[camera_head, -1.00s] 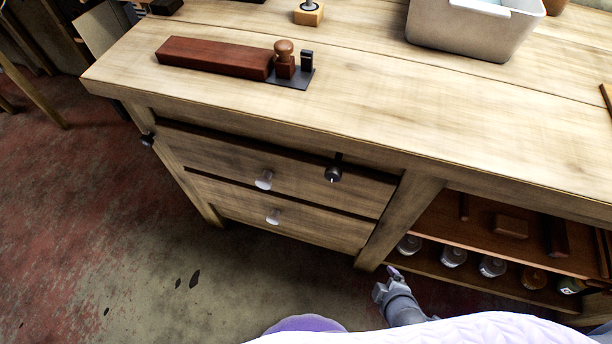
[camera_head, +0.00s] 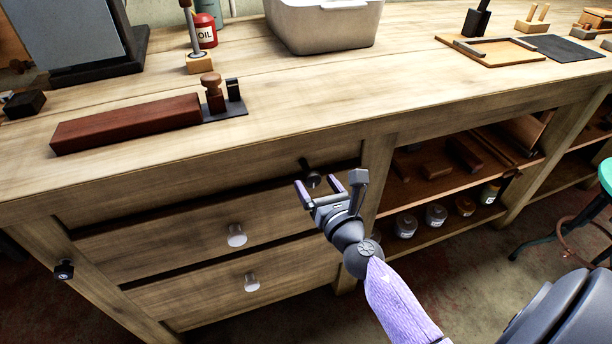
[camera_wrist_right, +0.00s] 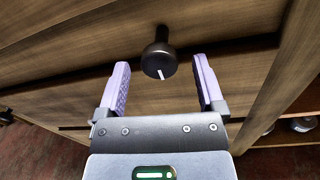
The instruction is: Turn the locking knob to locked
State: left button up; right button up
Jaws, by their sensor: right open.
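The locking knob (camera_head: 313,180) is a small black round knob with a white mark, on the front of the bench at the right end of the top drawer. In the right wrist view the knob (camera_wrist_right: 159,62) sits ahead of the two fingertips, roughly midway between them; its white line points down and slightly right. My right gripper (camera_head: 319,188) is open with lilac finger pads, in front of the knob and not closed on it. In the right wrist view the gripper (camera_wrist_right: 163,80) is empty. My left gripper is not in view.
Drawers with clear knobs (camera_head: 236,236) lie below left. Another black knob (camera_head: 64,270) is on the bench's left end. An open shelf (camera_head: 440,190) with jars is at right. A reddish wooden block (camera_head: 125,122) and a grey bin (camera_head: 325,28) stand on the benchtop.

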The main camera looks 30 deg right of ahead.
aim_at(314, 182)
jog(key=w, duration=0.4)
jog(key=shift+d, duration=0.35)
grip_shut()
